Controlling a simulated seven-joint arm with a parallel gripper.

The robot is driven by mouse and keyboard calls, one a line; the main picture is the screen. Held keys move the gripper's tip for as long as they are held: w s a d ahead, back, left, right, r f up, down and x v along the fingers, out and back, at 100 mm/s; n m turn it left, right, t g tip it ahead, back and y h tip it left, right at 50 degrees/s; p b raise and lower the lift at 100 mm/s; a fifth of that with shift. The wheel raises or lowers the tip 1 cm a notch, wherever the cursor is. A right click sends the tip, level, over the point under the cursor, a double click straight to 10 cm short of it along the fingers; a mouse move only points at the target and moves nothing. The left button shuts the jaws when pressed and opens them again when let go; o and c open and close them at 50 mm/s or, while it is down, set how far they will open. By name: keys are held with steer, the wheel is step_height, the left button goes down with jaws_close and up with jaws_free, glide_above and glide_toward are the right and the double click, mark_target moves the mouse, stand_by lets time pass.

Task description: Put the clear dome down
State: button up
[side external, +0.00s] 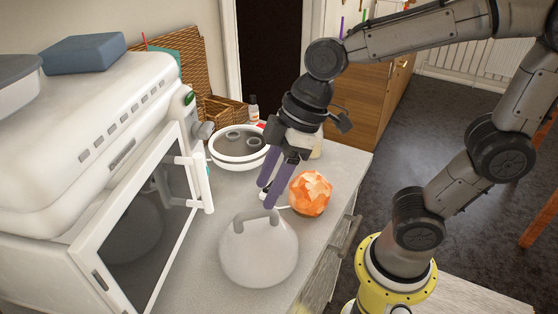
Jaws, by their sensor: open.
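The clear dome (258,252) rests on the grey counter in front of the microwave, upright, with its loop handle on top. It looks whitish and see-through. My gripper (268,198) is just above the dome's handle, pointing down, with its two purple fingers apart. The fingertips are close to the handle; I cannot tell whether they touch it. Nothing shows held between the fingers.
The white microwave (100,140) stands at left with its door (140,230) open toward the counter. An orange faceted object (310,193) sits right behind the dome. A white round bowl (240,158) and a wicker box (222,110) are further back. The counter's right edge is close.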

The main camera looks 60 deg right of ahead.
steer(key=v, duration=0.5)
steer(key=s+d+f+m+t+h, duration=0.2)
steer(key=s+d+m, duration=0.4)
steer(key=d+m, duration=0.3)
step_height(320, 180, down, 2)
steer(key=shift+s+d+f+h, duration=0.1)
steer(key=shift+s+d+h, duration=0.1)
steer(key=shift+d+h, duration=0.35)
